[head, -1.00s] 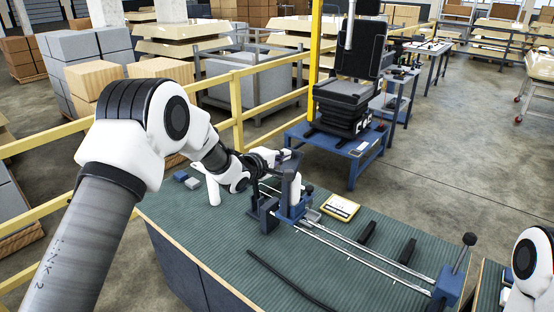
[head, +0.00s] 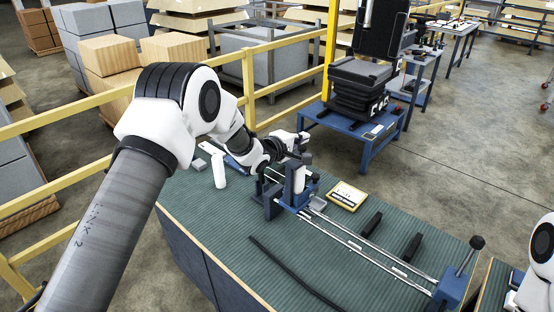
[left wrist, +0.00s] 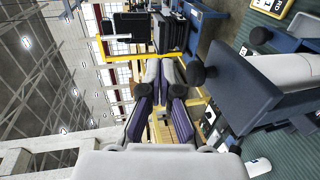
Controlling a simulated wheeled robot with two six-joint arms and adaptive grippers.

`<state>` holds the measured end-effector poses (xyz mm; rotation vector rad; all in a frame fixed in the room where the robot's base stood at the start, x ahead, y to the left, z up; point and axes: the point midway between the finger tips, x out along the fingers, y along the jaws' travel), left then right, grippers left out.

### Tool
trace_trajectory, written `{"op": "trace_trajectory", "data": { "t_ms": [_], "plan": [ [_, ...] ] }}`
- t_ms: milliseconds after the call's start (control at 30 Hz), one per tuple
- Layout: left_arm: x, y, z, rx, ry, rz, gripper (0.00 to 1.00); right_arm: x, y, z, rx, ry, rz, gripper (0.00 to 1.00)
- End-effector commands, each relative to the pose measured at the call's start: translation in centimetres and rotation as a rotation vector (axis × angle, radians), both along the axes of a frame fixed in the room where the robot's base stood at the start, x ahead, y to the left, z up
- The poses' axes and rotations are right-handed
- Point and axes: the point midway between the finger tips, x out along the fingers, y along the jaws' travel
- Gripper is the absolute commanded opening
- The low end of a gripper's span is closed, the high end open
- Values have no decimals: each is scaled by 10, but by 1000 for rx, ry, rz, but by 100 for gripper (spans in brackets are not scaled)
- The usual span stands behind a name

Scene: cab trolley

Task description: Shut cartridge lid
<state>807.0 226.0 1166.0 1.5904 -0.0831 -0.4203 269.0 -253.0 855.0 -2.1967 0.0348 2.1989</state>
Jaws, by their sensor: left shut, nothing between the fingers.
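A white cylinder, seemingly the cartridge (head: 298,180), stands upright in a blue holder (head: 295,200) on the bench rails. In the left wrist view the white cylinder (left wrist: 285,72) lies at the right, beside a large dark blue block (left wrist: 238,82). My left gripper (head: 300,142) is at the top of the holder on its far side. In the left wrist view its fingers (left wrist: 160,72) are shut and empty, just left of the blue block. I cannot tell whether they touch it. The lid cannot be told apart clearly. My right gripper is out of view.
The green-topped bench (head: 215,230) carries two rails (head: 365,245), a yellow-framed card (head: 347,196), black handles (head: 412,247) and a thin black rod (head: 290,272). A white bottle (head: 218,170) stands left of the holder. A yellow railing (head: 248,90) runs behind the bench.

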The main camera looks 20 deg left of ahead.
Motion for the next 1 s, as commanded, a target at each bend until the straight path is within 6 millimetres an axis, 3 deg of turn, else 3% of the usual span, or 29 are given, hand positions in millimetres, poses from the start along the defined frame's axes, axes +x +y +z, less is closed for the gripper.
{"op": "trace_trajectory", "data": {
  "t_ms": [300,833,1000],
  "plan": [
    [4,-2,-5,38,104,0,0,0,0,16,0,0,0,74],
    [5,-2,-8,46,126,0,0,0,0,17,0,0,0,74],
    [3,-3,5,46,125,1,0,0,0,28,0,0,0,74]
  ]
}}
